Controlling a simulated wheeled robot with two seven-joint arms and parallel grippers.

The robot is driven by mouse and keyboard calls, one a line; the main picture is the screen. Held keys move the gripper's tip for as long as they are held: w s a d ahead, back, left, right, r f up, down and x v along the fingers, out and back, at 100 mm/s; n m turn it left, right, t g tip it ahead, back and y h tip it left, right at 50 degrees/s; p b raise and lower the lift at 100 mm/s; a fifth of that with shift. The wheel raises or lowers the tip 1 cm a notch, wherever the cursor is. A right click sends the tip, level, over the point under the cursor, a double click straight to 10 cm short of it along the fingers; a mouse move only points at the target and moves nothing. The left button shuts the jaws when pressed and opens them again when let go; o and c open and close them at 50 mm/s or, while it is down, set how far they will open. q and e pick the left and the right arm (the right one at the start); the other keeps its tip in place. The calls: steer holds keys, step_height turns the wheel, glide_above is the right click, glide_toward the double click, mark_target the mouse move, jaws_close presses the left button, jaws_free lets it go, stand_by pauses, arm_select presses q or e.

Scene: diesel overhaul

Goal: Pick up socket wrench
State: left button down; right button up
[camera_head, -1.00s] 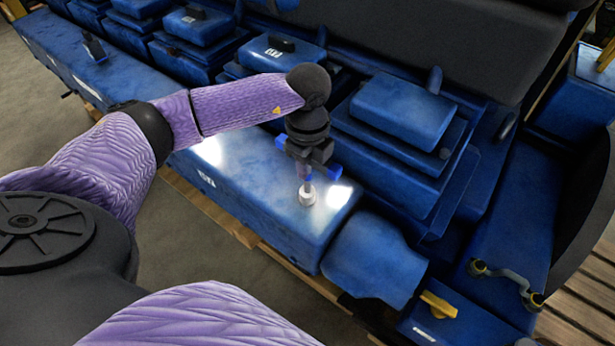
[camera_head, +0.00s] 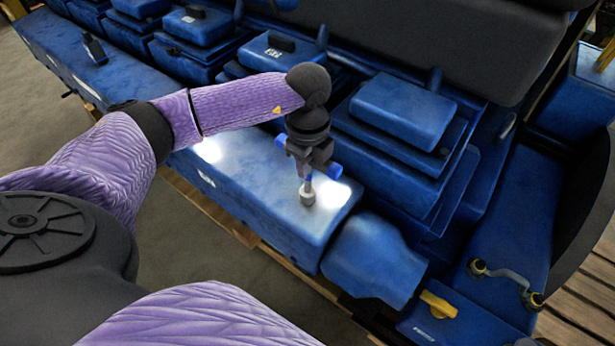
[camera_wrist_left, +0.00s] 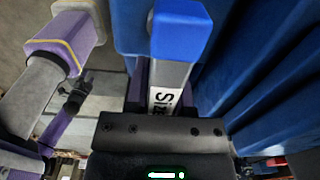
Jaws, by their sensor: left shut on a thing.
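The socket wrench stands upright on the flat blue engine cover. Its grey socket end (camera_head: 307,193) shows below my left gripper in the head view. My left gripper (camera_head: 306,172) comes down from above and is shut on the wrench. The jaws hide part of the wrench. In the left wrist view a small dark end of a purple arm of mine, likely my right gripper (camera_wrist_left: 75,95), shows unclearly.
The long blue cover (camera_head: 262,210) has free room on its top around the wrench. Stepped blue engine housings (camera_head: 400,115) rise close behind my gripper. A yellow handle (camera_head: 438,305) and a hose fitting (camera_head: 510,280) lie at the lower right. A black object (camera_head: 95,49) stands at the far left.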

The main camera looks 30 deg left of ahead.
arm_select(q)
steer(key=shift+r, duration=0.1)
stand_by(0.3)
step_height(320, 180, up, 10)
steer(key=shift+f+b, duration=0.1)
steer(key=shift+b, duration=0.7)
steer(key=c, duration=1)
jaws_free()
jaws_close()
